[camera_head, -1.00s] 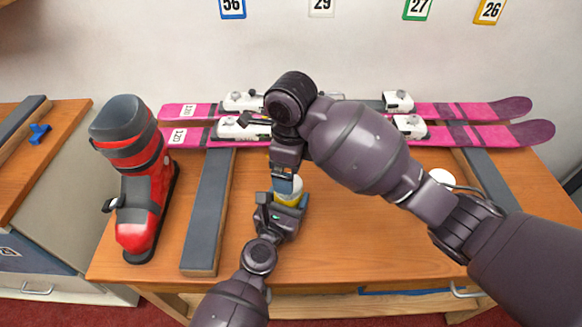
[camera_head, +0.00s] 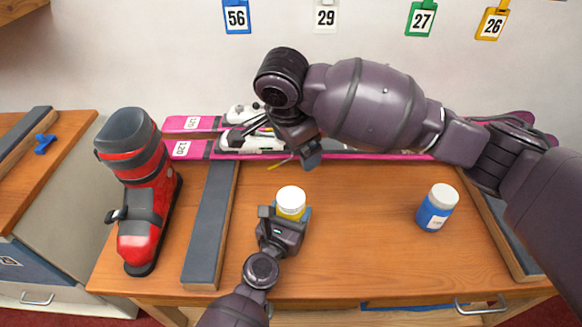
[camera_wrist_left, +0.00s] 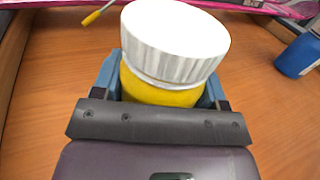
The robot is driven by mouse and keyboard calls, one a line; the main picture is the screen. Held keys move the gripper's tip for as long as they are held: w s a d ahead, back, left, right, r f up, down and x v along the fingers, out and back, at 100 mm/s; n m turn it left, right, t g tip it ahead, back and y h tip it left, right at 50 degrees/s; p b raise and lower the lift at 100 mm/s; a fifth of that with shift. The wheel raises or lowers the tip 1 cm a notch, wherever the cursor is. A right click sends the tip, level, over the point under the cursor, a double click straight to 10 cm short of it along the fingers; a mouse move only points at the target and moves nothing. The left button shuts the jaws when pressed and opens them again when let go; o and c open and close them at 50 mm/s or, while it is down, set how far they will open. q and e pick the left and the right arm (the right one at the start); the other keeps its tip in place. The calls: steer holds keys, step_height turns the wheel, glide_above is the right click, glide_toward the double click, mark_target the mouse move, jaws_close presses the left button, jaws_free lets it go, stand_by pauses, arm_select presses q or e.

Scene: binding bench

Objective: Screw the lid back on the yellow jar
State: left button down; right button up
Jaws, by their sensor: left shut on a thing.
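The yellow jar (camera_head: 291,213) stands on the bench with the white lid (camera_head: 291,197) on its top. My left gripper (camera_head: 284,223) is shut around the jar's body from the front. In the left wrist view the yellow jar (camera_wrist_left: 160,93) shows between the fingers, and the white lid (camera_wrist_left: 172,42) covers its mouth. The lid looks slightly tilted there, but I cannot tell how tightly it sits. My right gripper (camera_head: 309,157) is above and behind the jar, clear of the lid. Its fingers are partly hidden and their opening is unclear.
A blue jar with a white lid (camera_head: 437,208) stands to the right. Pink skis (camera_head: 350,154) lie along the back. A red ski boot (camera_head: 146,190) and a grey-topped bar (camera_head: 211,222) are at the left. A thin yellow-tipped tool (camera_head: 280,163) lies behind the jar. Bench between the jars is clear.

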mark_target(291, 197)
steer(key=n, duration=0.8)
steer(key=s+f+n, duration=0.1)
steer(key=n, duration=0.7)
steer(key=f+n+g, duration=0.1)
steer(key=n, duration=0.7)
steer(key=shift+s+d, duration=0.3)
steer(key=shift+s, duration=0.05)
steer(key=n, duration=0.4)
steer(key=shift+s+a+f+n+g+y, duration=0.1)
steer(key=shift+s+f+n+g+y, duration=0.2)
steer(key=shift+s+f, duration=0.1)
steer(key=n, duration=0.4)
steer(key=shift+s+a+f, duration=0.2)
steer(key=shift+s+a, duration=0.05)
steer(key=n, duration=0.5)
steer(key=shift+s+a+n+g+y, duration=0.2)
steer(key=shift+a+n+g+y, duration=0.1)
steer(key=shift+a+y, duration=0.1)
steer(key=n, duration=0.4)
steer(key=shift+a+n, duration=0.1)
steer(key=shift+n, duration=0.3)
steer(key=shift+f, duration=0.15)
steer(key=shift+f, duration=3.9)
